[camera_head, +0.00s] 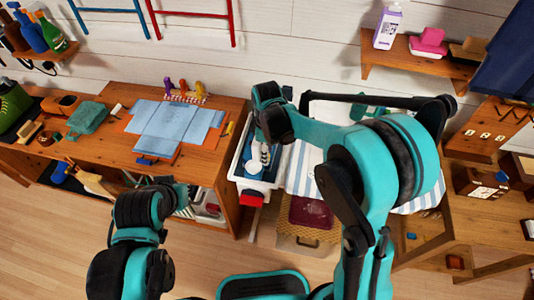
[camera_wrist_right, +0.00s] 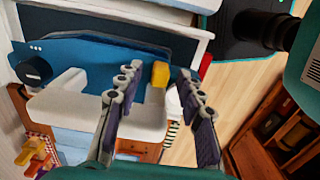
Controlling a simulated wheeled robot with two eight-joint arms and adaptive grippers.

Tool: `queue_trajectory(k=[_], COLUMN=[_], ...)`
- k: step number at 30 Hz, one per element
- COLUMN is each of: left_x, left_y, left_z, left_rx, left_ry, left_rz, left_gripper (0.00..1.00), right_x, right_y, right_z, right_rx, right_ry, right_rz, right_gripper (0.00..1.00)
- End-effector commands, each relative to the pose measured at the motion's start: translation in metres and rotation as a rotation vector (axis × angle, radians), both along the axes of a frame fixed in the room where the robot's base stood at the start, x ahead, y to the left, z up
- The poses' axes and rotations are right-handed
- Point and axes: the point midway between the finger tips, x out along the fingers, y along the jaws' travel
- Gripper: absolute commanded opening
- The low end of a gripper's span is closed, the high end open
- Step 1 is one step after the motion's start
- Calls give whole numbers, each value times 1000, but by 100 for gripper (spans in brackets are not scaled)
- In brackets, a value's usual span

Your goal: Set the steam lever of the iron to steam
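The iron (camera_head: 251,170), blue and white, sits at the white-rimmed tray in the middle of the head view, partly hidden by my right arm. In the right wrist view its blue body (camera_wrist_right: 95,65) has a dark round knob (camera_wrist_right: 33,70) at the left, and a small yellow lever-like piece (camera_wrist_right: 160,74) at the right. My right gripper (camera_wrist_right: 158,78) is open, with its two fingers apart and the yellow piece seen between their tips. I cannot tell whether they touch it. In the head view my right gripper (camera_head: 265,153) points down over the iron. My left gripper (camera_head: 182,196) is low at the left, its fingers unclear.
A striped ironing board cover (camera_head: 301,170) lies right of the iron. A wooden counter (camera_head: 100,150) at the left bears a folded blue cloth (camera_head: 168,121). A wooden shelf (camera_head: 405,58) with a bottle (camera_head: 388,25) is at the upper right. The wood floor (camera_head: 50,240) is clear at the lower left.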

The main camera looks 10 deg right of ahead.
Motion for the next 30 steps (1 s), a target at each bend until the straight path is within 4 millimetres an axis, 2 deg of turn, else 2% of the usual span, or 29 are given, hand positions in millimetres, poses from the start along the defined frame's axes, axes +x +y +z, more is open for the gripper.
queue_trajectory(k=[8,12,20,30], left_x=[0,0,0,0], left_y=[0,0,0,0], left_z=[0,0,0,-8], left_rx=[0,0,0,0], left_ry=[0,0,0,0], left_rz=[0,0,0,0], left_gripper=[0,0,0,0], right_x=[0,0,1,16], right_y=[0,0,-1,-5], right_z=[-1,-1,-2,-6], right_rx=[0,0,6,108], right_ry=[0,0,20,333], right_rz=[-1,-1,-2,-3], right_gripper=[38,1,0,0])
